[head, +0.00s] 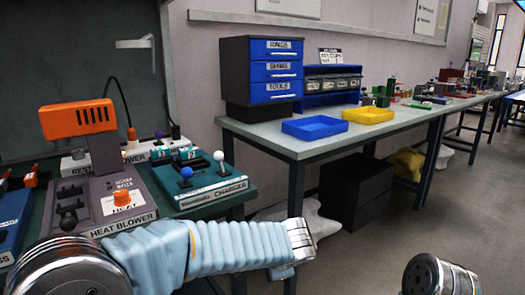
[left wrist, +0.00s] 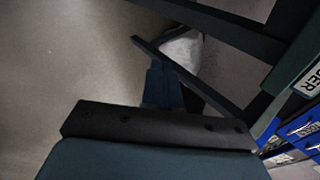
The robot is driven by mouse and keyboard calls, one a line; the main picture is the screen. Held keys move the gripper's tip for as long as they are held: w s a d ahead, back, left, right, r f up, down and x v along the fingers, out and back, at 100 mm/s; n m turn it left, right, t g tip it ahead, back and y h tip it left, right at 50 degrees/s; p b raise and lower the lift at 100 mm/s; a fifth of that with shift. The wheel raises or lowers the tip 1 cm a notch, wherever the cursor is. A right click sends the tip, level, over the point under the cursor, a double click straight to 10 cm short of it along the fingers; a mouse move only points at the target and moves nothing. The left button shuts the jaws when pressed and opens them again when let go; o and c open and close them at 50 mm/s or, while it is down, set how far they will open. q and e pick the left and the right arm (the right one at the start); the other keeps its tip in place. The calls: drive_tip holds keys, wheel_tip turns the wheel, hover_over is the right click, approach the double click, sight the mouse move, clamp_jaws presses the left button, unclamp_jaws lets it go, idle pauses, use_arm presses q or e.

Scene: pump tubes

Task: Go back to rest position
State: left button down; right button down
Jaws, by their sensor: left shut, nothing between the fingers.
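My left arm comes in from the lower left of the head view in a light blue ribbed sleeve and ends in a silver wrist near the middle bottom. The fingers are not clear in that view. In the left wrist view my left gripper (left wrist: 162,82) points away from the camera, with its dark blue fingers shut together and nothing held. Pale floor and dark table-frame bars lie beyond it. A rounded silver part of mine shows at the bottom right of the head view. My right gripper is not in view.
The heat blower (head: 122,195) and the charger station (head: 205,185) stand on a green bench close behind my left arm. A farther table (head: 330,140) bears a drawer cabinet (head: 275,70), a blue tray (head: 315,127) and a yellow tray (head: 368,116). Floor (head: 430,215) at right is clear.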

use_arm(q)
drive_tip(key=s+a+f+n+g+h, duration=0.1)
drive_tip(key=s+f+g, duration=0.1)
drive_tip(key=f, duration=0.6)
drive_tip(key=s+a+f+n+g+h, duration=0.1)
drive_tip(key=s+a+f+g, duration=0.1)
drive_tip(key=f, duration=0.6)
drive_tip(key=s+a+f+n+g+h, duration=0.1)
drive_tip(key=s+a+f+n+h, duration=0.1)
drive_tip(key=s+a+f+n, duration=0.2)
drive_tip(key=s+a+f+n+g+h, duration=0.1)
drive_tip(key=s+a+f+n, duration=0.4)
drive_tip(key=s+f+n, duration=0.5)
drive_tip(key=s+f+h, duration=0.1)
drive_tip(key=s+f, duration=0.3)
drive_tip(key=f, duration=0.4)
drive_tip(key=shift+s+n+g, duration=0.3)
drive_tip(key=shift+s, duration=0.05)
drive_tip(key=shift+w+a, duration=0.1)
